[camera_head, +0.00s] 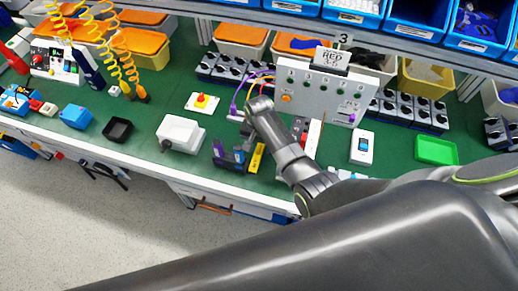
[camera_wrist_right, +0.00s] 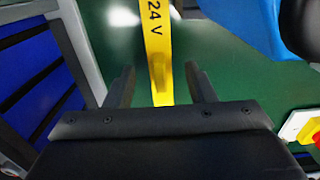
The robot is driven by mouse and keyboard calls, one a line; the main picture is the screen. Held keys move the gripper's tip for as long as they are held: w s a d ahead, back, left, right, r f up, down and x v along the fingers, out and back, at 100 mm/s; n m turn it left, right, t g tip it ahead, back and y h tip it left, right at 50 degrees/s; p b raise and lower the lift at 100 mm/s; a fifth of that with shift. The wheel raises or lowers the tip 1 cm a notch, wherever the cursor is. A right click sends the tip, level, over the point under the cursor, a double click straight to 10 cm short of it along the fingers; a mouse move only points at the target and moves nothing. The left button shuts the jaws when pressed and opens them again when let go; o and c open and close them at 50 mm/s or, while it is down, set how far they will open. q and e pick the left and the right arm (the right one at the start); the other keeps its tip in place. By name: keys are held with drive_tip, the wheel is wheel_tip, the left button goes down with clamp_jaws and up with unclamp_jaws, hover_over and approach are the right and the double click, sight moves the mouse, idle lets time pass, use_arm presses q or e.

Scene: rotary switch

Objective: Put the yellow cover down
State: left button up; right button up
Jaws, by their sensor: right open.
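The yellow cover (camera_head: 257,158) is a narrow yellow strip near the front edge of the green bench top. In the right wrist view the yellow cover (camera_wrist_right: 155,42) carries the black print "24 V", and its near end lies between my fingers. My right gripper (camera_wrist_right: 160,78) is open, with a gap on each side of the cover. In the head view my right gripper (camera_head: 242,140) points down just behind and left of the cover, and its fingertips are hard to make out. My left gripper is not in view.
A blue and black block (camera_head: 228,158) stands just left of the cover. A grey panel (camera_head: 318,90) with cables stands behind.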

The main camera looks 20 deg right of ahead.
drive_tip(key=shift+f, duration=0.6)
clamp_jaws()
drive_tip(key=shift+r, duration=0.1)
